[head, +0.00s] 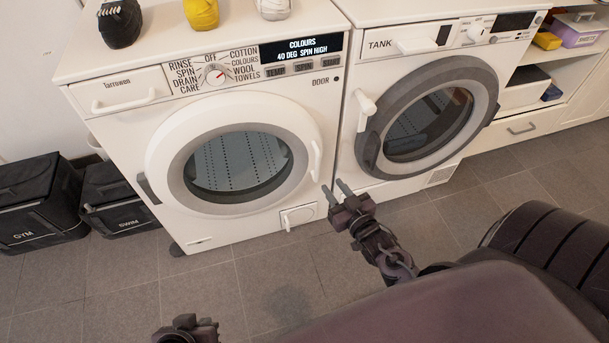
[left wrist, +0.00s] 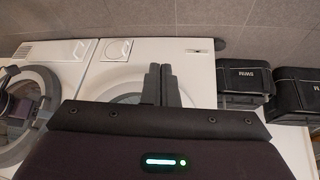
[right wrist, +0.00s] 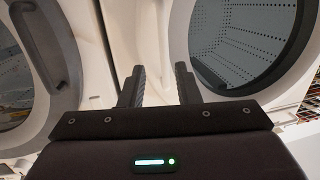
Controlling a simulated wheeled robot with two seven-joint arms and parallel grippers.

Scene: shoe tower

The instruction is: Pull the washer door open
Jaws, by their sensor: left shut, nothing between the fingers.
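The washer (head: 240,105) is the left machine in the head view, with a white and grey round door (head: 185,190) that looks closed against its front. The door's white handle (head: 316,160) is on its right side. My right gripper (head: 335,191) is open, its fingers apart and empty, just below and right of that handle in the head view; a gap to it cannot be judged. Its spread fingers show in the right wrist view (right wrist: 158,85). My left gripper (head: 186,325) is low at the bottom edge; in the left wrist view (left wrist: 160,85) its fingers are together and empty.
A second machine (head: 362,40) marked TANK, with a dark-ringed round door (head: 482,85), stands close on the right. Black bags marked GYM (head: 38,205) and SWIM (head: 120,200) stand at left. Tiled floor is clear before the washer. Several items sit on top.

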